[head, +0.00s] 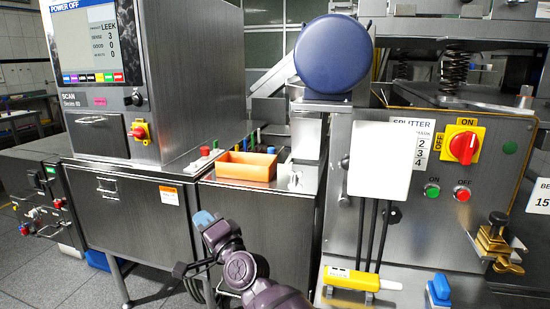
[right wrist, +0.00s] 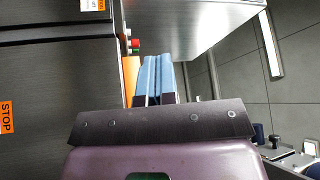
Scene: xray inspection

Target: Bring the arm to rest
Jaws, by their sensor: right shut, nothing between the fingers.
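My right arm comes up from the bottom middle of the head view. Its gripper (head: 203,219) has light blue fingertips and points up and left, in front of the steel cabinet (head: 150,225). In the right wrist view the two blue fingers (right wrist: 153,80) lie side by side, shut and empty. My left gripper is in neither view.
An orange tray (head: 246,166) sits on the steel counter beyond the gripper; its edge shows beside the fingers in the wrist view (right wrist: 130,75). The scanner (head: 100,75) stands left. The splitter panel (head: 430,180) stands right, with a yellow-handled tool (head: 350,279) below.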

